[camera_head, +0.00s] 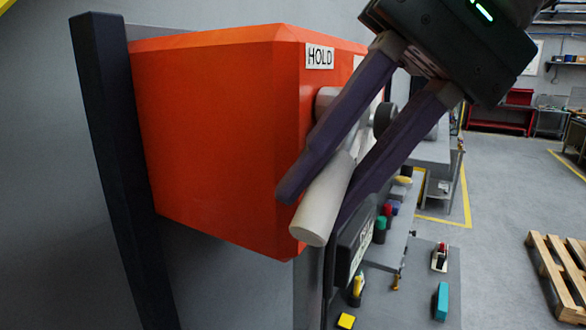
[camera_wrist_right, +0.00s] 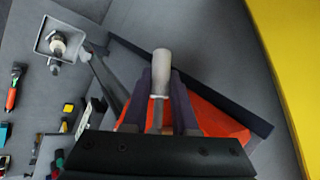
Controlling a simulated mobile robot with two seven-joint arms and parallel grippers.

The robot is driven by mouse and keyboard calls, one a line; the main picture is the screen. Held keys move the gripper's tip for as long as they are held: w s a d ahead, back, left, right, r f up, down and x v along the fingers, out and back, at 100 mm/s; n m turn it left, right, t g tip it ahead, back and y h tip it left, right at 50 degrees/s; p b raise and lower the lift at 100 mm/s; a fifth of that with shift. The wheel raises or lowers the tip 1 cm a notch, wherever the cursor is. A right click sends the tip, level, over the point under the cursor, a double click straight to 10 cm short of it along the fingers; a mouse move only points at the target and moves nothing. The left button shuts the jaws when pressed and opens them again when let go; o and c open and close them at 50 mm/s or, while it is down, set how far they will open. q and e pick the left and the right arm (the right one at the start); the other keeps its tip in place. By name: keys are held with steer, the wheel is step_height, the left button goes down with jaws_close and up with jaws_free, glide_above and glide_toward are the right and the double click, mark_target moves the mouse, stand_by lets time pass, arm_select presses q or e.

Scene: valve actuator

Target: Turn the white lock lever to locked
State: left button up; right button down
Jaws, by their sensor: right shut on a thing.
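The white lock lever (camera_head: 318,211) sticks out from the front face of the orange actuator box (camera_head: 215,130), pointing down and toward me. A white label reading HOLD (camera_head: 320,56) is on the box above the lever's pivot; a second label is mostly hidden behind my gripper. My right gripper (camera_head: 318,200) comes in from the upper right with its two dark fingers on either side of the lever, shut on it. In the right wrist view the lever (camera_wrist_right: 161,70) stands between the fingers, its rounded end past the fingertips. My left gripper is not in view.
A dark post (camera_head: 112,160) stands left of the box, against the grey wall. Below and right, a grey bench (camera_head: 420,270) holds several small coloured items. A wooden pallet (camera_head: 555,275) lies on the floor at right. Open floor lies between bench and pallet.

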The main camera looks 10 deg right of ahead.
stand_by(0.8)
steer(key=shift+w+d+f+t+h, duration=0.2)
steer(key=shift+f+t+h, duration=0.1)
steer(key=shift+t+h, duration=0.15)
steer(key=c, duration=0.7)
jaws_free()
steer(key=shift+r, duration=0.1)
